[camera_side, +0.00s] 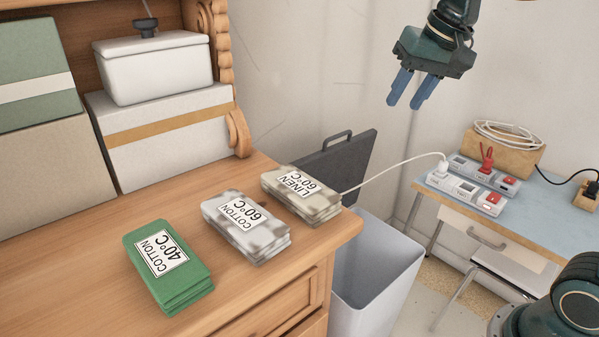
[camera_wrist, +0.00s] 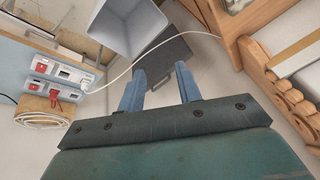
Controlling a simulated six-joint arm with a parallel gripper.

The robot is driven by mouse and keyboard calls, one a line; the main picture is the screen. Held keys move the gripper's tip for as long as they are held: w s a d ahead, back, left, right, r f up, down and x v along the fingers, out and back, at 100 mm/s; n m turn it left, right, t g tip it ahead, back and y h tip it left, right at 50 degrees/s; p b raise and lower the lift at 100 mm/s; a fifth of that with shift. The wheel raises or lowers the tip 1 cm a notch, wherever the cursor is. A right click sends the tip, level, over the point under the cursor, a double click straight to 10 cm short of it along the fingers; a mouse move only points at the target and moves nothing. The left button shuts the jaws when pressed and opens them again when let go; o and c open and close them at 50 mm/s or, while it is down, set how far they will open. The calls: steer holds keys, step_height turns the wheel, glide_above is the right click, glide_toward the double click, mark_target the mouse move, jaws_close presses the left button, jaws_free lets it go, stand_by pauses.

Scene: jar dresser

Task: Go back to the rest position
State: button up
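My gripper (camera_side: 411,88) hangs in the air at the upper right of the side view, above and behind the bin and clear of every surface. Its two blue fingers point down with a gap between them, and nothing is held. In the wrist view the gripper (camera_wrist: 160,82) also shows its fingers apart and empty, with the floor, a dark panel (camera_wrist: 168,66) and the bin (camera_wrist: 128,22) beyond them.
A green cloth stack (camera_side: 168,266), a grey patterned stack (camera_side: 246,228) and a beige patterned stack (camera_side: 301,195) lie on the wooden dresser (camera_side: 95,285). A white lidded box (camera_side: 157,72) stands behind. Power strips (camera_side: 467,187) and a white cable (camera_side: 395,168) are at right.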

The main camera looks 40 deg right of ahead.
steer(key=s+a+f+n, duration=0.1)
steer(key=s+f+n, duration=0.2)
steer(key=s, duration=0.5)
steer(key=s+a+f+n+t, duration=0.1)
steer(key=s+f+n, duration=0.2)
steer(key=s, duration=0.6)
step_height(320, 180, down, 3)
steer(key=shift+s+a+r, duration=0.15)
steer(key=shift+s, duration=0.05)
